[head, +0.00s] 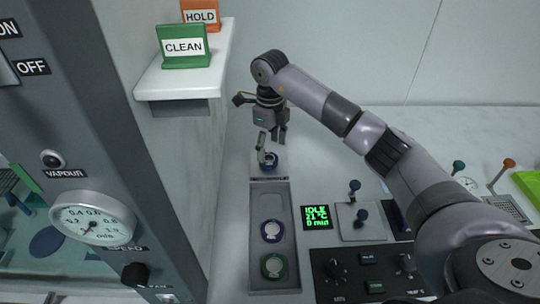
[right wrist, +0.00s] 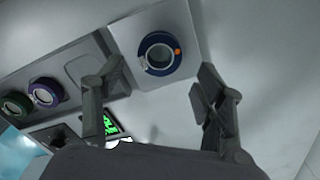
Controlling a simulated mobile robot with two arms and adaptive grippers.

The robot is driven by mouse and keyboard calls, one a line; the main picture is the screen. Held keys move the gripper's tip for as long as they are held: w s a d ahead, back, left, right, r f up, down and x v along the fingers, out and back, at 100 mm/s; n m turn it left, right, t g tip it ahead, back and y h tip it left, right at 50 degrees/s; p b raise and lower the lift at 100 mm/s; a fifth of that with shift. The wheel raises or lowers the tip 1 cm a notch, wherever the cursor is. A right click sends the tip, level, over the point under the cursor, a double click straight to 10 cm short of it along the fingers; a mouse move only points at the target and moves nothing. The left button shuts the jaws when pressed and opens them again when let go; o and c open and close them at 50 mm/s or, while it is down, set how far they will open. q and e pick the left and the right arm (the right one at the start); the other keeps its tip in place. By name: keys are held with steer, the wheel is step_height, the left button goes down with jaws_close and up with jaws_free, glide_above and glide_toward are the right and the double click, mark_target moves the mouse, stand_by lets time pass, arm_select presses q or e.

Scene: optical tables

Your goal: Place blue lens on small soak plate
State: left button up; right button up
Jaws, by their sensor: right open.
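The blue lens (head: 268,162), a dark blue ring with an orange dot, lies flat at the far end of the long grey tray in the head view. In the right wrist view the lens (right wrist: 159,54) rests on a pale square plate (right wrist: 190,20), which may be the small soak plate; no label shows. My right gripper (head: 270,148) points down just over the lens. Its fingers (right wrist: 160,105) are apart, with nothing held between them. The fingers partly cover the lens in the head view. My left gripper is out of view.
A purple-ringed lens (head: 271,231) and a green-ringed lens (head: 274,266) lie in the grey tray (head: 270,195). A display (head: 317,217) reads IDLE, 21 °C, 0 min. A shelf (head: 180,75) with CLEAN and HOLD signs stands left.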

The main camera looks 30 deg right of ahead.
mark_target(270, 158)
step_height(270, 158, up, 8)
steer(key=b, duration=0.1)
stand_by(0.5)
